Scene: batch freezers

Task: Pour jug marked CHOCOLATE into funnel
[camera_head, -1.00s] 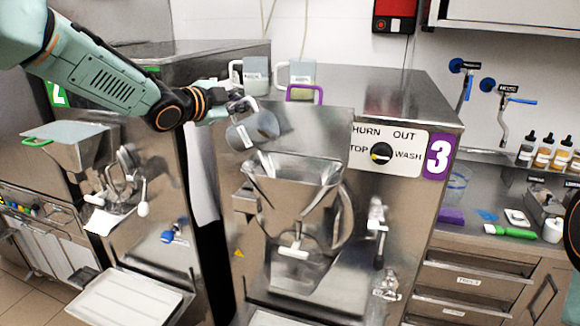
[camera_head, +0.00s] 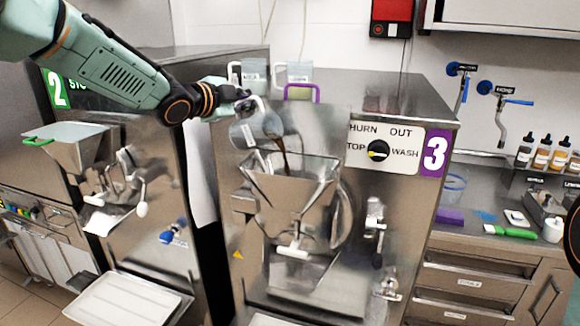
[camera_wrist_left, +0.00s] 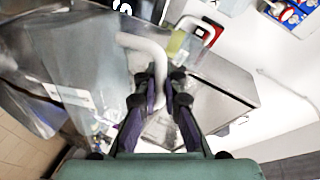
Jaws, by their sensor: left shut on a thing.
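My left gripper (camera_head: 241,104) is shut on the pale handle (camera_wrist_left: 150,48) of a clear jug (camera_head: 256,130). The jug is tilted far over to the right, above the metal funnel (camera_head: 302,193) on the front of machine 3. A dark brown stream (camera_head: 283,150) runs from the jug's lip down into the funnel. In the left wrist view, the jug (camera_wrist_left: 95,60) carries a white label, too small and blurred to read. The level inside the funnel is hidden. My right gripper is not in view.
Two more jugs, left (camera_head: 252,74) and right (camera_head: 298,73), stand on top of machine 3, behind a purple loop handle (camera_head: 302,90). Machine 2 with its own hopper (camera_head: 76,143) stands left. A counter with bottles (camera_head: 542,150) is at the right.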

